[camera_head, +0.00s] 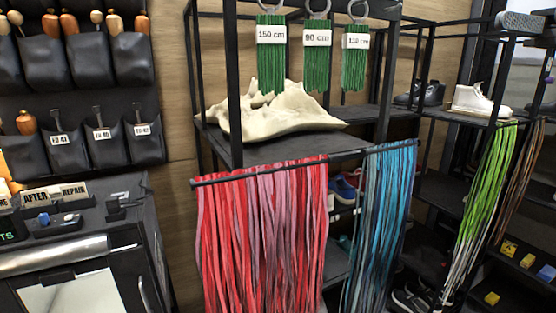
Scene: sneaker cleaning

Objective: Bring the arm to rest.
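The task names only the arm. Neither of my arms and neither gripper shows in the head view, so their pose and whether they hold anything cannot be seen.
A black rack (236,90) holds a crumpled cream cloth (275,112), with red laces (262,235) and blue laces (380,225) hanging in front. Green lace bundles (271,70) hang above. A dark counter (90,225) stands left, below wall pouches (85,60). A white shoe (475,100) sits right.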

